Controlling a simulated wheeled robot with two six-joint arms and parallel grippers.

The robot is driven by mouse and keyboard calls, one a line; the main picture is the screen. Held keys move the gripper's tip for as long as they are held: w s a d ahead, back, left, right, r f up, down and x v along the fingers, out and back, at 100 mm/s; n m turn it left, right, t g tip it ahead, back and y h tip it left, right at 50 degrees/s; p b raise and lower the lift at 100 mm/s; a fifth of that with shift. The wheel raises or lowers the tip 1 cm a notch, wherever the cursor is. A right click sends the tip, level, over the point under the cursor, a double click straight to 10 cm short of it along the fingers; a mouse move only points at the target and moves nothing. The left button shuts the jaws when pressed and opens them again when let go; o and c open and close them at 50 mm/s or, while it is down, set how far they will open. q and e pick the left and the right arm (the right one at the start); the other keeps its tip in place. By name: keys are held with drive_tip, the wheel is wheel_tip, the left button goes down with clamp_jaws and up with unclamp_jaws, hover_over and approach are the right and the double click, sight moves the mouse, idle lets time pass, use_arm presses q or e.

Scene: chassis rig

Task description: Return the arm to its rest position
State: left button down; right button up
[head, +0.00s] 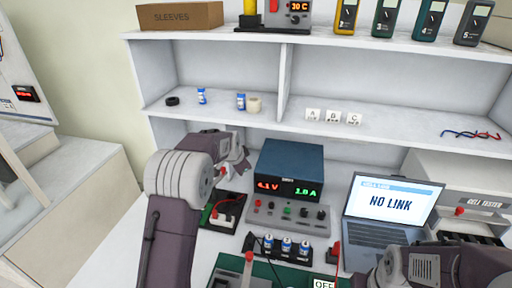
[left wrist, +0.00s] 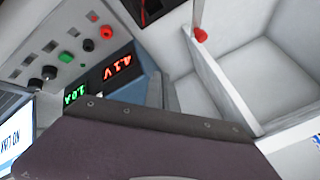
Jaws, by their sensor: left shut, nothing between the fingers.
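My left arm (head: 172,215) rises from the bottom of the head view and bends at a large pale joint. Its gripper (head: 236,168) is shut and empty, in front of the lower shelf and left of the blue power supply (head: 290,165). The fingertips are small and partly hidden there. My right arm (head: 430,268) enters at the bottom right corner, and its gripper is not visible. In the left wrist view, a dark link of mine fills the bottom, with the power supply display (left wrist: 118,68) beyond it.
A laptop (head: 388,210) reading NO LINK stands at the right. A control panel (head: 290,214), a holder with several blue cells (head: 286,246) and a small black tray (head: 224,212) with a red part lie on the bench. Shelves (head: 400,95) hang close above.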

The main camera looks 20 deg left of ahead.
use_arm(q)
wheel_tip(320, 180, up, 6)
drive_tip(key=s+d+r+p, duration=0.1)
drive_tip(key=s+d+p, duration=0.1)
drive_tip(key=d, duration=0.1)
drive_tip(key=s+d+f+p, duration=0.1)
drive_tip(key=s+d, duration=0.1)
drive_tip(key=s, duration=0.7)
drive_tip(key=s+f+n+g, duration=0.3)
drive_tip(key=s+f+n, duration=0.1)
drive_tip(key=s, duration=0.7)
drive_tip(key=s+d+f+n+g+p, duration=0.1)
drive_tip(key=s+f+n+g, duration=0.2)
drive_tip(key=s, duration=0.9)
wheel_tip(320, 180, down, 3)
drive_tip(key=shift+s+f+n+h, duration=0.15)
drive_tip(key=shift+n+h, duration=0.25)
drive_tip(key=shift+n, duration=0.4)
drive_tip(key=shift+s, duration=0.1)
